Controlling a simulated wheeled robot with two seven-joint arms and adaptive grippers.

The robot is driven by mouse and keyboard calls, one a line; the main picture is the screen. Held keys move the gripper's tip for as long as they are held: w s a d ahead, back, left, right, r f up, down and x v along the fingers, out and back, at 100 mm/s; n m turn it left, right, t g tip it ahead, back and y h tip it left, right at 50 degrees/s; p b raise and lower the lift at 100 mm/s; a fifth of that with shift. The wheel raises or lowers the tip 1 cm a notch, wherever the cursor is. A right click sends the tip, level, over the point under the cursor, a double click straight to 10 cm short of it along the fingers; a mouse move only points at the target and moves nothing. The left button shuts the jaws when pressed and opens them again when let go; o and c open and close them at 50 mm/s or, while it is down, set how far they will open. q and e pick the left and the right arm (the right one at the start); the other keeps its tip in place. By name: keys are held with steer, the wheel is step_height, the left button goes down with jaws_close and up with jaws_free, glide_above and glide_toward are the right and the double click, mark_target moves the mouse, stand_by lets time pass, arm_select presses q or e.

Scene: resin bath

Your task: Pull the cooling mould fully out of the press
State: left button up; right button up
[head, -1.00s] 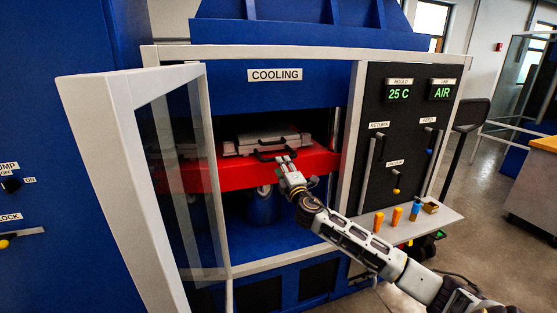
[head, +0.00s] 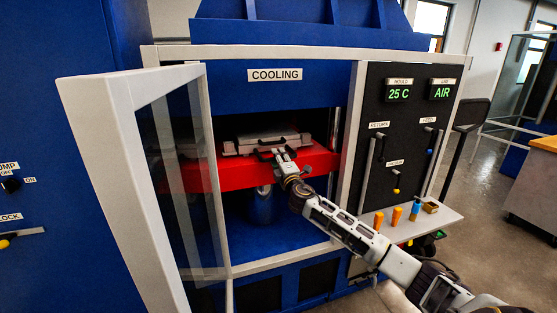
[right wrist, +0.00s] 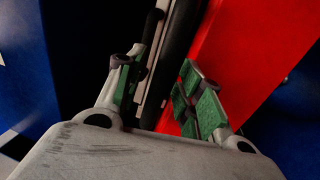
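The cooling mould (head: 262,143), a flat grey slab with black handles, lies on the red platen (head: 205,176) inside the press. It is under the sign reading COOLING. My right gripper (head: 279,153) is at the mould's front edge, by its front handle. In the right wrist view my gripper (right wrist: 158,85) has its two green-padded fingers apart. A black handle (right wrist: 151,40) and the mould's pale edge show between and beyond them. I cannot tell whether a finger touches the handle. My left gripper is not in view.
The glazed press door (head: 135,110) stands open at the left. The control panel (head: 385,130) is at the right, with a small shelf (head: 440,217) holding orange and blue handled items below it. The opening in front of the platen is clear apart from my right arm.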

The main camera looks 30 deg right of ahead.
steer(key=shift+w, duration=0.1)
jaws_close()
stand_by(0.3)
steer(key=shift+a+f, duration=0.1)
steer(key=shift+f, duration=0.05)
